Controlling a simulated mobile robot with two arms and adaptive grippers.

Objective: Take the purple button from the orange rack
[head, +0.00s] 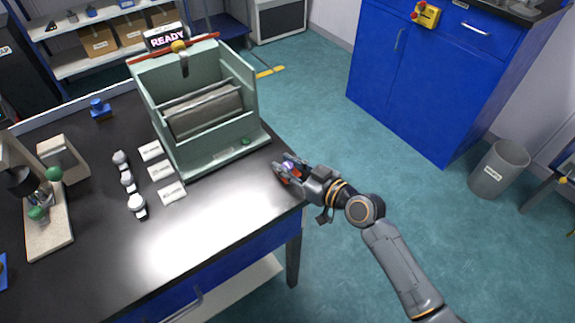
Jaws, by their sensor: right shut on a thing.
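My right gripper (282,168) is at the right edge of the black table, its arm coming in from the lower right. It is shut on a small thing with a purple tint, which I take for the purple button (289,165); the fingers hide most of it. Small red-orange patches show at the fingers, but I cannot tell what they belong to. No orange rack can be clearly made out. My left gripper is not in view.
A pale green machine (196,110) with a READY sign (166,37) stands left of my gripper. Three small white-topped items (137,205) and several white labels (172,193) lie farther left. Bare black tabletop (225,215) is in front. A grey bin (499,168) stands at right.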

